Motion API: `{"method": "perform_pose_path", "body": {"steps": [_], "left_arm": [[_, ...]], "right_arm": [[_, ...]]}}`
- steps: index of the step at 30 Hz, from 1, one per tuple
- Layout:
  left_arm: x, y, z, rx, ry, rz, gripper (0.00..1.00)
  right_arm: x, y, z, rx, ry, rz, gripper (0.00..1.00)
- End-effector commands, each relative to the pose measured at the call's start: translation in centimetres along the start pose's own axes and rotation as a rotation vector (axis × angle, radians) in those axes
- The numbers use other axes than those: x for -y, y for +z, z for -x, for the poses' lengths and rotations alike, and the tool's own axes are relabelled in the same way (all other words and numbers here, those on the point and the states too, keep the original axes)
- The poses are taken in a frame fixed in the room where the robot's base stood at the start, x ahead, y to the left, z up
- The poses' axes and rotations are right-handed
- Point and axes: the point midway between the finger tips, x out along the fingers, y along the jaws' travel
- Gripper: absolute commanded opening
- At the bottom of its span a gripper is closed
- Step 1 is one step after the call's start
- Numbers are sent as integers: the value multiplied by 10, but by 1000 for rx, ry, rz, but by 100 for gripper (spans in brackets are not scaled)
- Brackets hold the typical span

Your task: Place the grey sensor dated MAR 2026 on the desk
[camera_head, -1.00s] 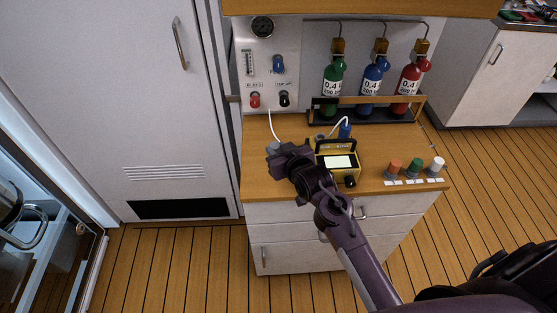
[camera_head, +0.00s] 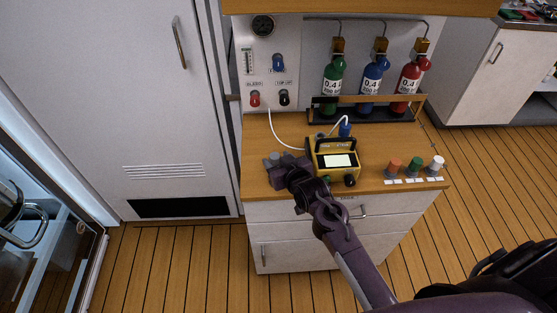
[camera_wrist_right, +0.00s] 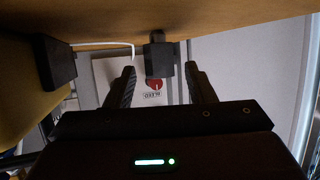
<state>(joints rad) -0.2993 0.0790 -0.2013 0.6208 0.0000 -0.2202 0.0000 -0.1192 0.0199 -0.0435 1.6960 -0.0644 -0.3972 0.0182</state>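In the head view a small grey piece (camera_head: 272,158) shows at the tip of my right gripper (camera_head: 278,165), above the left part of the wooden desk (camera_head: 262,133). It is probably the grey sensor; no date on it is readable. In the right wrist view a dark block (camera_wrist_right: 158,58) sits between the two fingers of my right gripper (camera_wrist_right: 160,75), with a visible gap on each side. It seems to touch the wooden surface, which is at the top of that picture. The fingers are spread. My left gripper is not in view.
A yellow case (camera_head: 326,172) with a white display stands just right of my right gripper. A white tube (camera_head: 283,143) runs from the panel (camera_head: 258,70) towards it. Orange, green and white-topped cylinders (camera_head: 415,166) stand at the right.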

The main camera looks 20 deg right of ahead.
Motion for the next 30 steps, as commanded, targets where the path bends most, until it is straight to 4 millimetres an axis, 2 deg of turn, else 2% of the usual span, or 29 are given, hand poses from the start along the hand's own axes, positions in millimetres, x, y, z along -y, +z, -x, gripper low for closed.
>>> {"method": "perform_pose_path", "body": {"steps": [8, 11, 14, 24, 30], "left_arm": [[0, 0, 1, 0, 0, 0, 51], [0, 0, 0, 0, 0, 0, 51], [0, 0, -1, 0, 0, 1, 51], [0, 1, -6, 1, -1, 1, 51], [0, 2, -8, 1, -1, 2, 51]], "right_arm": [[0, -3, 1, 0, 0, 0, 49], [0, -1, 9, 2, 0, 0, 49], [0, -1, 25, 1, 0, 1, 49], [0, -1, 95, 2, 0, 1, 49], [0, -1, 116, 2, 0, -1, 49]]}}
